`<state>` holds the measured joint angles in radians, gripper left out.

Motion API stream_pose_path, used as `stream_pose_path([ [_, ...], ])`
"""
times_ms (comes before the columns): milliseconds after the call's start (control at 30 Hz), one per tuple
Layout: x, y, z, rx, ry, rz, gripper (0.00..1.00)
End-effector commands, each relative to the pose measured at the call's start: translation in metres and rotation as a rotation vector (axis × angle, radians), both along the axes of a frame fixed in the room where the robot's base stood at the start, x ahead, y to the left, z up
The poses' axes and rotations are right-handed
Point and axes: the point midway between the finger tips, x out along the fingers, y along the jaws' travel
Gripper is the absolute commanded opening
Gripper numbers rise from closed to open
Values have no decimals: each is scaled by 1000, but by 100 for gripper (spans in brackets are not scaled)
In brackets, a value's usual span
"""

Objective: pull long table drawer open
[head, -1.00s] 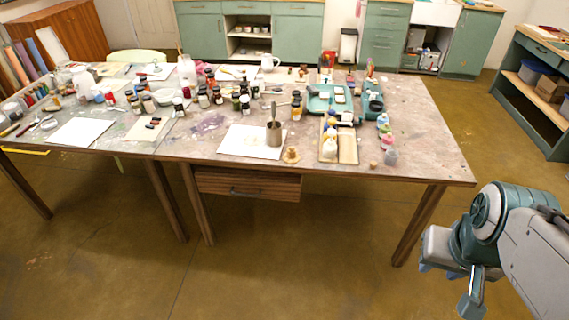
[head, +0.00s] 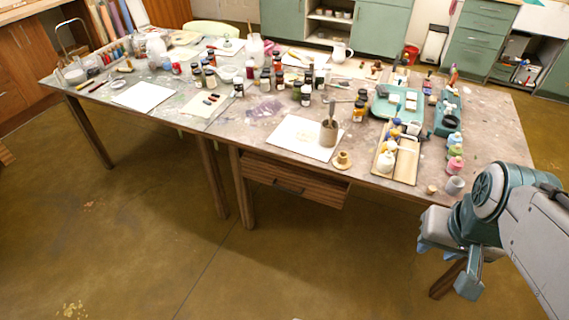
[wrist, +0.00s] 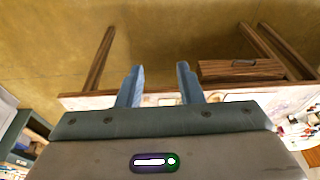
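The long table's drawer (head: 313,188) has a striped brown wooden front with a dark bar handle (head: 288,187). It hangs under the table's front edge and looks shut. In the wrist view the drawer (wrist: 240,70) shows to the right of my fingers, with its handle (wrist: 244,62) visible. My gripper (head: 448,268) is at the right of the head view, to the right of the drawer and well apart from it. In the wrist view my gripper (wrist: 159,84) has its two blue fingers spread with nothing between them.
The long table (head: 220,135) carries jars, papers, a cup with a pestle (head: 328,131) and a wooden tray (head: 406,160) near its front edge. Table legs (head: 243,185) stand left of the drawer. The floor (head: 190,265) in front is clear.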

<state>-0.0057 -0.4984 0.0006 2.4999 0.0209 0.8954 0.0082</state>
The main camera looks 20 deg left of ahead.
Motion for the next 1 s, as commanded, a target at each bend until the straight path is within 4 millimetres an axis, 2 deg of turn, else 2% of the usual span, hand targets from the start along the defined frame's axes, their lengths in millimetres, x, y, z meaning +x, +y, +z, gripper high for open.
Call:
stream_pose_path([
  [167,20,31,-43,138,78,-10,33],
  [467,86,132,-136,563,256,-61,33],
  [700,154,203,-212,908,340,-176,33],
  [900,221,243,-287,1173,358,-333,33],
  [1000,252,256,-326,1285,350,-423,33],
])
